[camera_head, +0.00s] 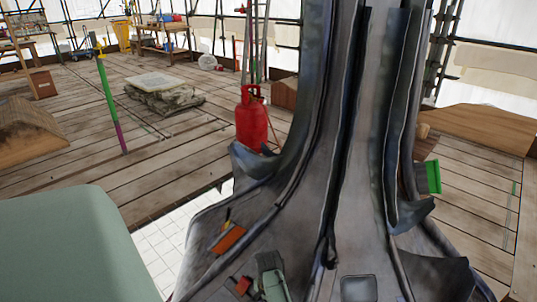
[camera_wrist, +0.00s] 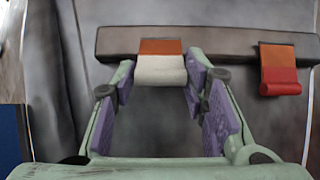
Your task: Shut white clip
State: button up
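The white clip (camera_wrist: 160,70) shows in the wrist view as a pale flap below an orange part, on a brown bar (camera_wrist: 225,42). My gripper (camera_wrist: 159,84) is open, with its purple-padded fingers at the left and right of the white clip. The fingertips are close to the clip's sides; I cannot tell whether they touch it. Nothing is held between the pads. In the head view my gripper (camera_head: 270,278) is small, low on the grey metal spire (camera_head: 355,180). I cannot make out the white clip there.
A red clip (camera_wrist: 280,80) with an orange top hangs on the bar at the right. In the head view an orange piece (camera_head: 228,238) lies on the spire's flared base. A red gas cylinder (camera_head: 251,118) stands behind on the plank floor (camera_head: 75,135).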

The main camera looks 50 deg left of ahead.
jog(key=c, duration=0.7)
jog(key=shift+o, duration=0.2)
jog(key=shift+w+f+g, duration=0.15)
jog(key=shift+w+g, duration=0.3)
jog(key=shift+g, duration=0.05)
jog(key=shift+w+f+g+b, duration=0.3)
jog(key=shift+g+b, duration=0.4)
jog(key=shift+b, duration=0.05)
jog(key=shift+w+g, duration=0.1)
jog(key=shift+g, duration=0.2)
jog(key=o, duration=1.2)
jog(key=shift+a+r, duration=0.1)
jog(key=v, duration=1.2)
jog(key=shift+a, duration=0.15)
